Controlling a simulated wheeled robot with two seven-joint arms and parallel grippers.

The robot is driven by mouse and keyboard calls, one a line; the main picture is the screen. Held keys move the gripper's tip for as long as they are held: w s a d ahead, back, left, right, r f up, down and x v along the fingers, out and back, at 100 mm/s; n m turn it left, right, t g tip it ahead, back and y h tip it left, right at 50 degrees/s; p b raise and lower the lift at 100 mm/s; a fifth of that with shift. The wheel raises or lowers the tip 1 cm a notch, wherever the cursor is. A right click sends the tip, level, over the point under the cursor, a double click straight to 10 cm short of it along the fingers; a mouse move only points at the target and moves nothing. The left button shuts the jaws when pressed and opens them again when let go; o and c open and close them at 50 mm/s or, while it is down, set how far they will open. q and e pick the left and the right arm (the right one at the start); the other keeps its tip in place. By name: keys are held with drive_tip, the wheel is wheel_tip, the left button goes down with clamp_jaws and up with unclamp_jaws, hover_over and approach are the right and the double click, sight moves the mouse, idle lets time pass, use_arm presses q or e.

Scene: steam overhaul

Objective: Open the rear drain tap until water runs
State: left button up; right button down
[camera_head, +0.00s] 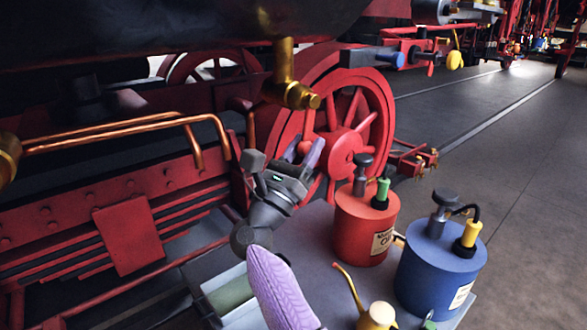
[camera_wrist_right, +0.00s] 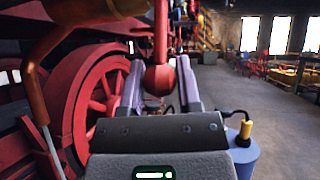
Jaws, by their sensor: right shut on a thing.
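My right gripper (camera_head: 304,146) has pale purple fingers shut on a red ball knob, which also shows between the fingers in the right wrist view (camera_wrist_right: 158,80). A red rod (camera_wrist_right: 160,32) rises from the knob there. In the head view a brass tap body (camera_head: 290,88) hangs from the dark boiler just above the gripper. In the right wrist view a copper pipe (camera_wrist_right: 33,75) bends down at the left, and a thin pale streak (camera_wrist_right: 54,150) runs below its end. I cannot tell whether it is water. My left gripper is not in view.
A red spoked wheel (camera_head: 352,110) stands close behind the gripper. A red can (camera_head: 365,230) and a blue can (camera_head: 440,270) stand on a grey table with a brass oiler (camera_head: 377,316) and a pale tray (camera_head: 212,284). Open floor lies to the right.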

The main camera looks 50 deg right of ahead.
drive_tip(key=shift+d+f+n+t+h+b, duration=0.3)
drive_tip(key=shift+d+n+t+h+b, duration=0.25)
drive_tip(key=shift+b, duration=0.4)
drive_tip(key=shift+d+r+t+h, duration=0.1)
drive_tip(key=shift+t+h, duration=0.15)
use_arm(q)
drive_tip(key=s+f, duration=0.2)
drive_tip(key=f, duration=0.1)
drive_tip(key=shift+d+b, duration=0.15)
drive_tip(key=shift+b, duration=0.2)
use_arm(e)
drive_tip(key=shift+r, duration=0.1)
